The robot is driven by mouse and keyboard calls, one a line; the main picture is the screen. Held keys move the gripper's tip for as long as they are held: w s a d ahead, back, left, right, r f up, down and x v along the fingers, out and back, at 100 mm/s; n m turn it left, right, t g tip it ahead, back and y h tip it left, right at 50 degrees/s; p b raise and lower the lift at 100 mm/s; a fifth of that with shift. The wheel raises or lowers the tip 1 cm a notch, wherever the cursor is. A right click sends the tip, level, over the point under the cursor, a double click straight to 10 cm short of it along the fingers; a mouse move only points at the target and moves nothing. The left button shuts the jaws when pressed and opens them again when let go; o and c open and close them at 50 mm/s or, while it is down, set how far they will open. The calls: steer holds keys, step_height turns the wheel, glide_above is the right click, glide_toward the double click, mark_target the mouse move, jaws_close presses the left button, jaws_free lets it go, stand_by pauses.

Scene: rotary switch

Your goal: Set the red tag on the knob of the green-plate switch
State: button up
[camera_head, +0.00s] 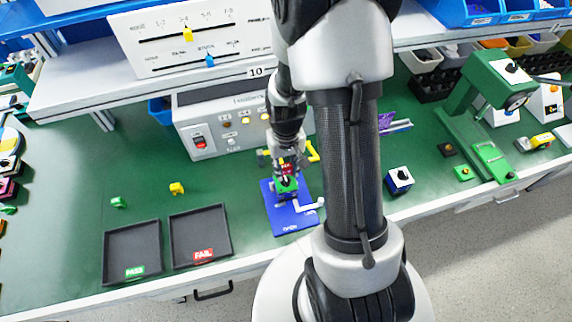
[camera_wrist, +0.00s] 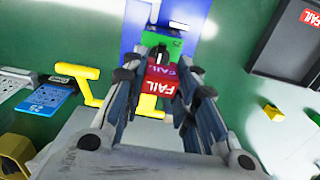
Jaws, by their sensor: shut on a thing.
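My gripper (camera_head: 287,164) reaches down over a green-plate switch (camera_head: 288,188) on a blue mat (camera_head: 282,222). In the wrist view my gripper (camera_wrist: 158,74) is shut on a red tag (camera_wrist: 161,80) with white FAIL lettering. The red tag also shows in the head view (camera_head: 286,170), just above the green plate. The green plate (camera_wrist: 178,43) lies just past the tag in the wrist view.
A yellow-handled clamp (camera_wrist: 87,75) stands close to my fingers. A PASS tray (camera_head: 133,228) and a FAIL tray (camera_head: 201,220) lie to the left. A blue-sided switch (camera_head: 399,180) stands to the right. The grey control box (camera_head: 205,137) is behind.

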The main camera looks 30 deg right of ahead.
mark_target(286, 180)
steer(key=shift+f+b, duration=0.9)
steer(key=shift+f, duration=0.55)
steer(key=shift+f+b, duration=1)
steer(key=shift+f, duration=0.2)
steer(key=o, duration=0.9)
steer(key=shift+c, duration=0.2)
steer(key=shift+r, duration=0.1)
step_height(286, 180, up, 12)
steer(key=shift+r, duration=0.1)
stand_by(0.4)
